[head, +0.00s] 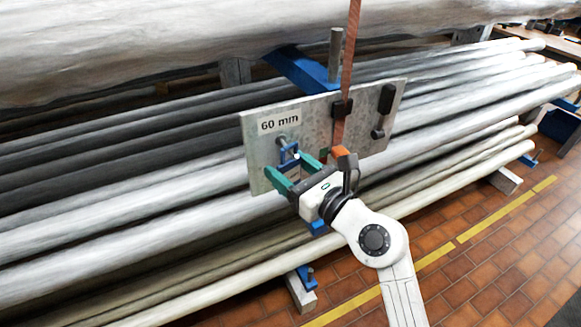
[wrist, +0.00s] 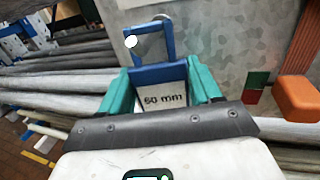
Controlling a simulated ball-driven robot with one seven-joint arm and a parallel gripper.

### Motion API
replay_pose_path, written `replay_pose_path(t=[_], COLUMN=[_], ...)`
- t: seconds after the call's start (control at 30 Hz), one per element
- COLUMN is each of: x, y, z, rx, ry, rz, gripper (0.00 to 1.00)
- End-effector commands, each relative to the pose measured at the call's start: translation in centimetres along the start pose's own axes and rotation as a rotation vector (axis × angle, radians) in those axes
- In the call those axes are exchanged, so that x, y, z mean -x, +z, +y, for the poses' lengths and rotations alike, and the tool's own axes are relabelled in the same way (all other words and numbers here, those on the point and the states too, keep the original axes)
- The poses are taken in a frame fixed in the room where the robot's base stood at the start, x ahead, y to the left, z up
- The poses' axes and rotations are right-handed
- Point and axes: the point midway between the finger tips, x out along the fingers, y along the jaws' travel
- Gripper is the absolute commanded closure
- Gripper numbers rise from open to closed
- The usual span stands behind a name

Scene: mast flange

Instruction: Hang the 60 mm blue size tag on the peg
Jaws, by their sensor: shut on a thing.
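The blue size tag (wrist: 160,74) has a square open loop at its far end and a white face reading "60 mm". My gripper (wrist: 164,66) is shut on its body between two teal fingers; in the head view my gripper (head: 285,165) is close in front of the grey panel (head: 259,153). The tag's blue loop (head: 283,157) is just below the peg (head: 283,140), which stands out under the "60 mm" label. In the wrist view a white round end (wrist: 131,42), probably the peg's tip, overlaps the loop's left bar. I cannot tell whether the loop is around the peg.
A reddish strap (head: 348,60) runs down the panel's middle, with an orange block (wrist: 297,98) at its lower end. A black fitting (head: 386,100) sits on the panel's right side. Long tubes (head: 130,205) lie stacked behind. Tiled floor (head: 480,270) is open at right.

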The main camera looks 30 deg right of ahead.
Motion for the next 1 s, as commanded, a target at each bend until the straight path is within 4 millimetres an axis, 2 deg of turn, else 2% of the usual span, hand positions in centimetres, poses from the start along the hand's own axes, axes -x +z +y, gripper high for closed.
replay_pose_path(t=[0.27,0.3,0.6,1.0], x=[0.01,0.01,0.01,0.20], y=[0.01,0.01,0.03,0.03], z=[-0.01,-0.01,-0.06,-0.32], rx=[0.000,0.000,0.001,0.001], ry=[0.000,0.000,-0.002,-0.008], rz=[0.000,0.000,-0.001,-0.002], gripper=[0.67,0.36,0.07,0.07])
